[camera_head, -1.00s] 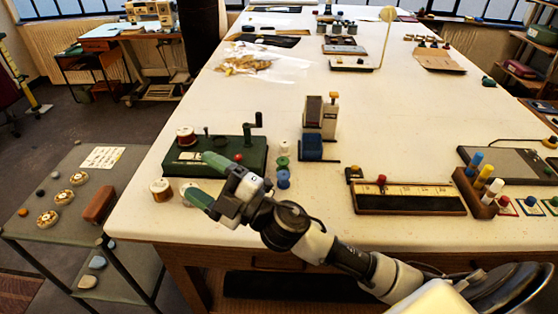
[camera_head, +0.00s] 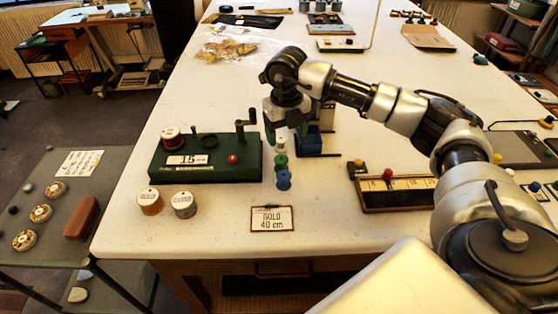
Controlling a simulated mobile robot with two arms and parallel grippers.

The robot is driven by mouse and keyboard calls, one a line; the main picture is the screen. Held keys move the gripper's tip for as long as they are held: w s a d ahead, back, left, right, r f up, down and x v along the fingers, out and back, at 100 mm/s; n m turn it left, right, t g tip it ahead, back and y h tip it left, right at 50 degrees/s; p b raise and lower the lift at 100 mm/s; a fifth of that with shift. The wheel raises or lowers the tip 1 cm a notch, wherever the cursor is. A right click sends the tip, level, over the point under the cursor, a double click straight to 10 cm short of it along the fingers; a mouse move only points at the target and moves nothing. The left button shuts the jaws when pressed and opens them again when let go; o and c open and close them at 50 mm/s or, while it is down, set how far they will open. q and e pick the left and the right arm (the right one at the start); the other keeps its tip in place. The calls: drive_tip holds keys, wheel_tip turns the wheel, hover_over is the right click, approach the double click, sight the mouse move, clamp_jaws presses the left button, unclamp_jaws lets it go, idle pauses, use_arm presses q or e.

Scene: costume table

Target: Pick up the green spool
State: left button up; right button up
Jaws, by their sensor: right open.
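The green spool (camera_head: 281,162) stands on the white table in a short row. A white spool (camera_head: 281,146) is just behind it and a blue spool (camera_head: 284,181) just in front. My right gripper (camera_head: 286,132) is open, pointing down, with its green-tipped fingers at the back end of the row, around or above the white spool; I cannot tell its exact height. It appears apart from the green spool. My left gripper is not in view.
A green winding device (camera_head: 205,172) with a crank and red spool stands left of the row. Two spools (camera_head: 150,201) and a card (camera_head: 271,218) reading "GOLD 40 cm" are in front. A blue block (camera_head: 308,142) and a ruler tray (camera_head: 396,195) are to the right.

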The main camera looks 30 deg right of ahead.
sight(281, 159)
wheel_tip(281, 159, down, 4)
drive_tip(key=shift+a+r+p, duration=0.1)
drive_tip(key=shift+p, duration=0.2)
drive_tip(key=f, duration=0.1)
drive_tip(key=f+p, duration=0.1)
drive_tip(key=f, duration=0.1)
drive_tip(key=f+p, duration=0.1)
drive_tip(key=shift+w+a+f, duration=0.25)
drive_tip(key=shift+a+f, duration=0.1)
drive_tip(key=shift+a, duration=0.05)
drive_tip(key=shift+f, duration=0.55)
drive_tip(key=c, duration=1)
drive_tip(key=shift+r, duration=0.2)
